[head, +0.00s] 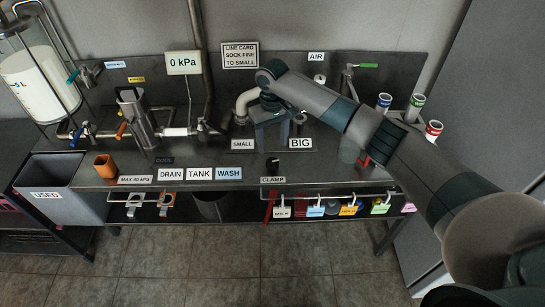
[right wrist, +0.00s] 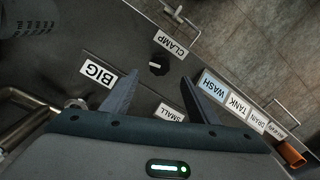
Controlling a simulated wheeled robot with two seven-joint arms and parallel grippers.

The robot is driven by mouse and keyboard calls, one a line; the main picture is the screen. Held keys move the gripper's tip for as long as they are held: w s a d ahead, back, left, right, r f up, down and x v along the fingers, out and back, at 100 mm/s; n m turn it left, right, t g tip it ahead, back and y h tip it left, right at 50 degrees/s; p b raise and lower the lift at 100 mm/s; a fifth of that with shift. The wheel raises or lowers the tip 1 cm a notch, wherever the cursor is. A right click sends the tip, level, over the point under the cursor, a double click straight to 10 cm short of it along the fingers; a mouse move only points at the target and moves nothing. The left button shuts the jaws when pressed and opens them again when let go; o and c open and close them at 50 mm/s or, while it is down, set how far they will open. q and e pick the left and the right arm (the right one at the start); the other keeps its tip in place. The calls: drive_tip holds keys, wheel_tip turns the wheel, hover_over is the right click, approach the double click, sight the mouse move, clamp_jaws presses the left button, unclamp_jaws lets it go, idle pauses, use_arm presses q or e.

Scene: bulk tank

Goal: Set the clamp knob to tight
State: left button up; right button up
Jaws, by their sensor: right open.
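The clamp knob (head: 272,165) is a small black knob on the dark bench top, just behind the CLAMP label (head: 273,180). In the right wrist view the knob (right wrist: 158,65) shows a small pale mark; I cannot read its setting. My right gripper (head: 273,137) is open and empty, pointing down above the bench behind the knob. In the right wrist view its two fingers (right wrist: 161,78) are spread, with the knob seen beyond and between their tips, not touched. My left gripper is not in view.
SMALL (head: 243,145) and BIG (head: 301,143) labels stand near the gripper. DRAIN (head: 170,174), TANK (head: 199,174) and WASH (head: 228,173) labels line the front edge to the left. Pipework (head: 245,103) rises behind. Coloured tags (head: 348,209) hang below the bench.

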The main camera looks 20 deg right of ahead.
sight(273, 161)
wheel_tip(273, 161, down, 9)
drive_tip(key=shift+r+p, duration=0.1)
drive_tip(key=shift+p, duration=0.65)
drive_tip(key=c, duration=1)
